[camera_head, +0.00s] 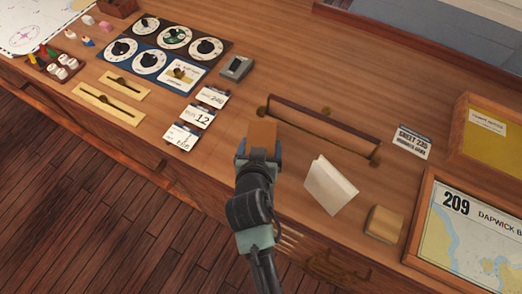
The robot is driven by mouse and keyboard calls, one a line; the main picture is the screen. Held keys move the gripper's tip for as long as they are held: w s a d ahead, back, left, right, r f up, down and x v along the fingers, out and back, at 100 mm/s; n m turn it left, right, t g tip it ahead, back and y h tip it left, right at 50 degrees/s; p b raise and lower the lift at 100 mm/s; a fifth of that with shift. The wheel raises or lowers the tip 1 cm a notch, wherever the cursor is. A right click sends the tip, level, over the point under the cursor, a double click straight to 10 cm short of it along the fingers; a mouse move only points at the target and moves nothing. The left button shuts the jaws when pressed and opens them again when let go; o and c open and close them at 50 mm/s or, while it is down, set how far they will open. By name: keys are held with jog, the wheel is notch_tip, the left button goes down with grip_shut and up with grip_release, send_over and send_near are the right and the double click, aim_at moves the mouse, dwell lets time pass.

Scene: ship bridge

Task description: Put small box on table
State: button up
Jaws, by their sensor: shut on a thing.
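My gripper (259,152) reaches up from the bottom middle over the wooden table (230,113). It is shut on a small brown box (263,132), whose flat face shows just beyond the fingers. The lower part of the box is hidden by my gripper. I cannot tell whether the box touches the table top or is a little above it.
A brass-ended wooden rail (325,128) lies just right of the box. A folded white card (330,185) and a tan block (384,223) are near the front edge. Tags (197,117) and dials (174,37) are left. A framed chart (470,232) is right.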

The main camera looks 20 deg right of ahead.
jog(key=shift+f, duration=2.3)
jog(key=shift+f, duration=0.2)
jog(key=o, duration=1.3)
jog(key=shift+o, duration=0.2)
